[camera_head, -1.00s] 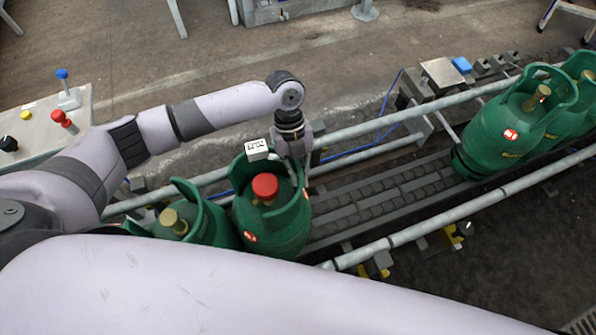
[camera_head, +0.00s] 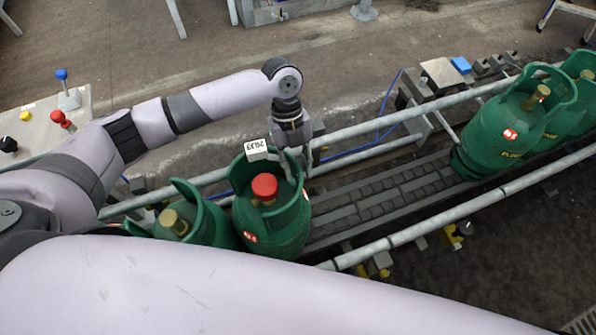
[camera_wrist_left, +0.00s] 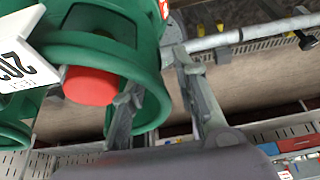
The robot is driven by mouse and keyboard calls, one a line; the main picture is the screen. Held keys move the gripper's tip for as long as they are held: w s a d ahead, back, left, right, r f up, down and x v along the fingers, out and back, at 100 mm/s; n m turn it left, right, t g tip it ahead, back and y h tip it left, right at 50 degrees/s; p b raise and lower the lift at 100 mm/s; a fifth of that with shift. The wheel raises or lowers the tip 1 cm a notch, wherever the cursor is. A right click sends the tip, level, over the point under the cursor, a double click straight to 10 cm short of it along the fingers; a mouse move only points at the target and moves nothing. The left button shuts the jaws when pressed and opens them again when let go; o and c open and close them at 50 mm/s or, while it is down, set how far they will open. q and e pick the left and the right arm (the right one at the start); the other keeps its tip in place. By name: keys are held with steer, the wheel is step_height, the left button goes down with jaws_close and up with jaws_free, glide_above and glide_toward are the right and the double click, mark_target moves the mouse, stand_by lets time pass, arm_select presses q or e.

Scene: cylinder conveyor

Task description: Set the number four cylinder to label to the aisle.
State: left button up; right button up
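A green gas cylinder (camera_head: 262,222) with a red cap (camera_head: 264,186) stands upright on the conveyor, left of centre in the head view. A white tag (camera_head: 257,150) with dark print is at its collar; it shows in part in the left wrist view (camera_wrist_left: 14,62). My left gripper (camera_head: 296,165) is at the far right side of this collar. In the left wrist view its fingers (camera_wrist_left: 160,80) are apart, one on each side of the green collar rim (camera_wrist_left: 152,92), with gaps visible. No number four is readable. My right gripper is not visible.
Another green cylinder (camera_head: 182,222) stands close on the left. More green cylinders (camera_head: 507,125) stand at the far right. The conveyor (camera_head: 385,200) between is empty, with metal rails (camera_head: 400,118) along both sides. A control panel (camera_head: 40,133) with buttons is at the left.

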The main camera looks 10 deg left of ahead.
arm_select(q)
steer(key=v, duration=0.9)
steer(key=shift+r, duration=0.15)
